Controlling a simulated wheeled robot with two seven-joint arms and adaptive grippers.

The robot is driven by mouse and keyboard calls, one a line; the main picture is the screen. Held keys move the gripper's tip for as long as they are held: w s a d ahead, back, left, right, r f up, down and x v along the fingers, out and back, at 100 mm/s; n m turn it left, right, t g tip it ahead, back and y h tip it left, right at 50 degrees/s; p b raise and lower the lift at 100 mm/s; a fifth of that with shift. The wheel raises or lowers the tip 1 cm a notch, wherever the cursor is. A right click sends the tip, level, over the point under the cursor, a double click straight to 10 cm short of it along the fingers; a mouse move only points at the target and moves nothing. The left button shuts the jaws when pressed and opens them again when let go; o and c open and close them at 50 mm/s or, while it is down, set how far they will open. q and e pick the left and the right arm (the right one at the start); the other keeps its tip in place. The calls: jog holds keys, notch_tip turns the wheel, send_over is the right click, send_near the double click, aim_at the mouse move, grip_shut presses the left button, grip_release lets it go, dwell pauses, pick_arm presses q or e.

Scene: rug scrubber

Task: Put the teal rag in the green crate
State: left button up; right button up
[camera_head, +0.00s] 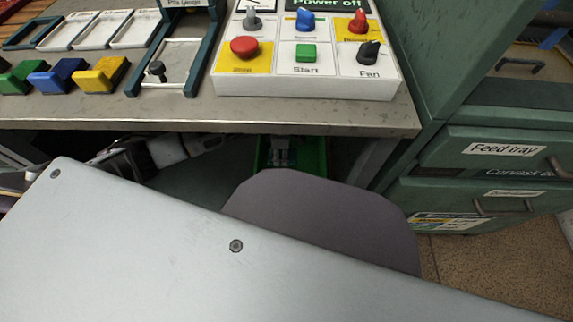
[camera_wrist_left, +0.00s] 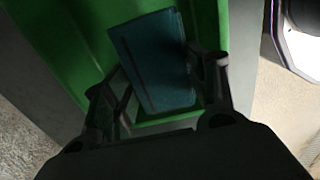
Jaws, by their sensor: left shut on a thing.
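The teal rag (camera_wrist_left: 152,55) shows in the left wrist view as a flat, folded piece between the fingers of my left gripper (camera_wrist_left: 158,82). The gripper is shut on it. The green crate (camera_wrist_left: 72,50) lies behind and around the rag in that view, with its floor and walls visible; I cannot tell whether the rag touches the floor. In the head view the crate (camera_head: 317,158) stands under the workbench, partly hidden by the bench edge and a grey part in front. My right gripper is not in view.
The workbench (camera_head: 330,117) overhangs the crate. On it are a control panel (camera_head: 300,88) with knobs and several coloured blocks (camera_head: 55,78). A green drawer cabinet (camera_head: 480,150) stands on the right. Speckled floor (camera_head: 490,265) shows at lower right.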

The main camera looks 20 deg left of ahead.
pick_arm(q)
jog(key=b, duration=0.2)
send_over(282, 170)
jog(key=shift+w+f, duration=0.1)
jog(key=shift+f, duration=2.15)
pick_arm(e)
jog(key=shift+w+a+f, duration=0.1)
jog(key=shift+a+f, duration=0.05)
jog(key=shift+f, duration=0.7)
pick_arm(q)
jog(key=shift+f+b, duration=1)
jog(key=shift+f, duration=1.5)
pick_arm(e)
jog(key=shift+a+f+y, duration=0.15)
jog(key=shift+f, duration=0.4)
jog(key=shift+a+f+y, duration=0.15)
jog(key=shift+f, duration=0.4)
pick_arm(q)
jog(key=shift+f, duration=0.1)
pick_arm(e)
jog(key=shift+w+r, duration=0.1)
pick_arm(q)
jog(key=o, duration=1)
